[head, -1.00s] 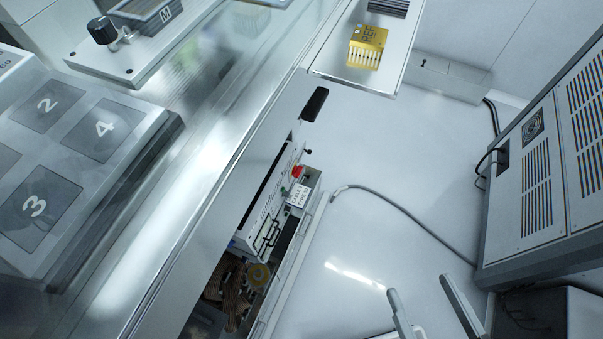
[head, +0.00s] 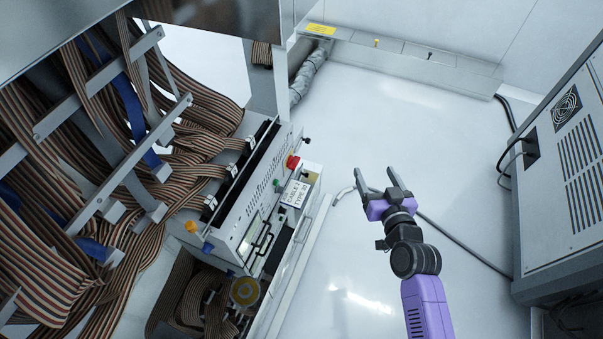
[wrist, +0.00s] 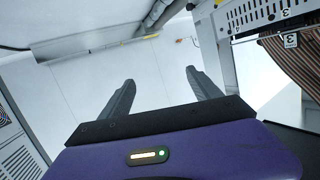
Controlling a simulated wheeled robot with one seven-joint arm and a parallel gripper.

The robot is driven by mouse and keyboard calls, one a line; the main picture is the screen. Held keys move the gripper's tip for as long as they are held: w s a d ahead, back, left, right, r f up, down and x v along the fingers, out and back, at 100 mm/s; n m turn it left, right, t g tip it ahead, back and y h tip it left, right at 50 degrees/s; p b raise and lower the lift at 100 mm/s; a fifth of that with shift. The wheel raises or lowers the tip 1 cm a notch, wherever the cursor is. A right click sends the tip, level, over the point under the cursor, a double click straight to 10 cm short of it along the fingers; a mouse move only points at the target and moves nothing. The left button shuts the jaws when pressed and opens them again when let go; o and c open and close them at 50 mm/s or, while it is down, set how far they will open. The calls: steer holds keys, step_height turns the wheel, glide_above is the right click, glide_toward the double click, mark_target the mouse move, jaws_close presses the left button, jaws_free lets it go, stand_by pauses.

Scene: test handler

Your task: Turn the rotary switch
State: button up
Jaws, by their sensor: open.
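A white control box (head: 262,205) stands at the centre left in the head view. Its end face carries a red knob (head: 292,162), a small black knob (head: 307,141) and a small green part (head: 278,185); I cannot tell which is the rotary switch. My gripper (head: 373,172) is open and empty, to the right of the box and apart from it, over the pale floor. In the wrist view my open gripper (wrist: 159,77) has nothing between its fingers, and none of the knobs can be made out.
Striped ribbon cables (head: 80,210) and metal bars fill the left. A label plate (head: 295,192) sits by the knobs. A grey vented cabinet (head: 565,170) stands at the right, with a cable (head: 450,243) across the floor. The floor between box and cabinet is mostly free.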

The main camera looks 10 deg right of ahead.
steer(key=w+f+n+g+y+b, duration=0.1)
steer(key=w+f+n+y+b, duration=0.15)
steer(key=w+f+b, duration=0.45)
steer(key=w+f+n+g+y+b, duration=0.2)
steer(key=w+f+y+b, duration=0.15)
steer(key=w, duration=0.85)
steer(key=n+g+y, duration=0.4)
steer(key=n+y, duration=0.3)
steer(key=n, duration=0.2)
glide_toward(296, 162)
steer(key=shift+m+g, duration=0.25)
steer(key=shift+g, duration=0.05)
steer(key=b+x, duration=0.4)
steer(key=x, duration=0.4)
steer(key=shift+w+r, duration=0.1)
steer(key=shift+r, duration=0.05)
